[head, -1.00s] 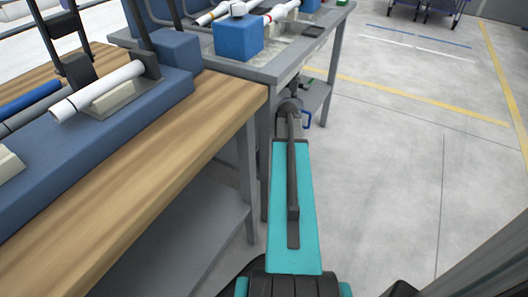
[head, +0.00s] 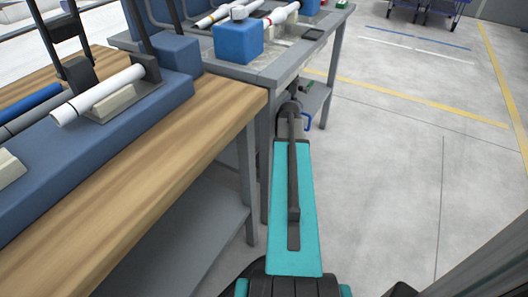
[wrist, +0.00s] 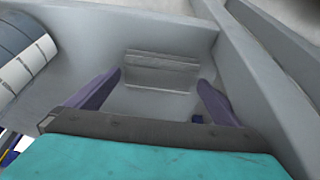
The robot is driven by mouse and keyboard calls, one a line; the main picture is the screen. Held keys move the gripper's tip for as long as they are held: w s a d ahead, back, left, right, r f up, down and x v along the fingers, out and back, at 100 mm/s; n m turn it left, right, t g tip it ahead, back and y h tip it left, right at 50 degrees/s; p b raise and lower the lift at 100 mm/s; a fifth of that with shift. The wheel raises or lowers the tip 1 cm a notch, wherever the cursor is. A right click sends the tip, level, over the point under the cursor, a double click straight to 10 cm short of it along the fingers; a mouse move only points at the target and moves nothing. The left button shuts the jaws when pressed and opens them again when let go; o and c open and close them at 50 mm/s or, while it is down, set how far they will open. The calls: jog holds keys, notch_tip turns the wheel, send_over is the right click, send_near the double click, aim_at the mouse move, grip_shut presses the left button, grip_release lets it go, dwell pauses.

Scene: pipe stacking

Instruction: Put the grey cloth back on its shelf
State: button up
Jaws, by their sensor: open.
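In the wrist view my gripper (wrist: 159,80) is open, with two dark purple fingers set wide apart. A grey ridged piece (wrist: 160,65), which looks like the folded grey cloth, lies on a pale grey surface (wrist: 85,40) ahead of and between the fingertips. No finger is seen touching it. I cannot tell its full outline or whether this surface is the cloth's shelf. In the head view my teal arm reaches toward the grey metal workbench (head: 335,35), near its low side shelf (head: 315,95). The cloth cannot be made out there.
A wooden-topped table (head: 150,180) with a blue rack (head: 60,165) and a white pipe (head: 100,95) stands left. A blue block (head: 238,38) sits on the workbench. A dark-and-white banded cylinder (wrist: 25,60) is left in the wrist view. Floor (head: 400,190) is clear at right.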

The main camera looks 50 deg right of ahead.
jog(key=p+v, duration=0.3)
jog(key=v, duration=0.7)
jog(key=shift+r, duration=0.35)
jog(key=shift+s, duration=0.15)
